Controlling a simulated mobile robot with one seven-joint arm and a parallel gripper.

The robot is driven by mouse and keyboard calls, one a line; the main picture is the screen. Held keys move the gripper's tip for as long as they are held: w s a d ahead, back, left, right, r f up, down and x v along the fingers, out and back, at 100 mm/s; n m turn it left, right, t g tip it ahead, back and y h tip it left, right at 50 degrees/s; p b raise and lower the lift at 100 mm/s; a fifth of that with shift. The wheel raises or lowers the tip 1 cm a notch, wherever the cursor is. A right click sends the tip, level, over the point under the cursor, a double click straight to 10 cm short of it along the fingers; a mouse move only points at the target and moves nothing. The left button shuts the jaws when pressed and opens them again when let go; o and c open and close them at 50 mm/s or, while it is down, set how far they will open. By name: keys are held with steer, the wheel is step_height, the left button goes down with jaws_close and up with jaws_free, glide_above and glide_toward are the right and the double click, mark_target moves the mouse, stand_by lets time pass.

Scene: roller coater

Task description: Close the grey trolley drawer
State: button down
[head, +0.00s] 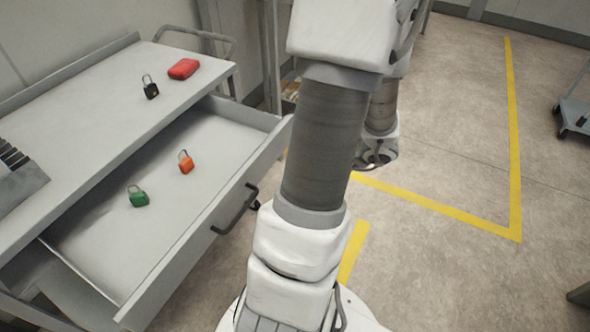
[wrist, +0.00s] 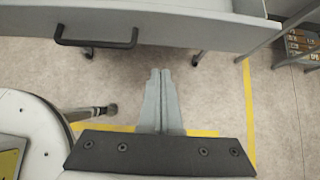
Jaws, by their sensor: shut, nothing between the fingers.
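The grey trolley drawer (head: 232,174) stands pulled out from the trolley in the head view. A green padlock (head: 138,197) and an orange padlock (head: 185,162) lie inside it. Its dark bar handle (head: 236,210) is on the front panel. In the wrist view the drawer front (wrist: 180,30) crosses the top, with the handle (wrist: 96,43) at upper left. My gripper (wrist: 160,72) is shut and empty, apart from the drawer front and to the right of the handle in that view. In the head view my arm hides the gripper's fingers.
The trolley top (head: 95,105) carries a black padlock (head: 150,87), a red case (head: 184,69) and a grey slotted holder (head: 18,180). Yellow floor lines (head: 440,208) mark the open floor at right. Another trolley (head: 574,112) stands at the far right.

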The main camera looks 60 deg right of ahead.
mark_target(258, 175)
steer(key=x, duration=0.3)
steer(key=w+r+b+x, duration=0.1)
steer(key=x, duration=0.2)
steer(key=b+x, duration=0.1)
steer(key=x, duration=0.2)
steer(key=shift+w+a+r, duration=0.15)
steer(key=shift+r, duration=0.15)
steer(key=shift+w, duration=0.55)
steer(key=w, duration=0.9)
steer(key=w+a, duration=0.1)
steer(key=w, duration=0.9)
steer(key=w+a+p, duration=0.1)
steer(key=w, duration=0.9)
steer(key=shift+a, duration=0.15)
steer(key=shift+w+r, duration=0.15)
steer(key=shift+w, duration=0.05)
steer(key=shift+w+a+r, duration=0.1)
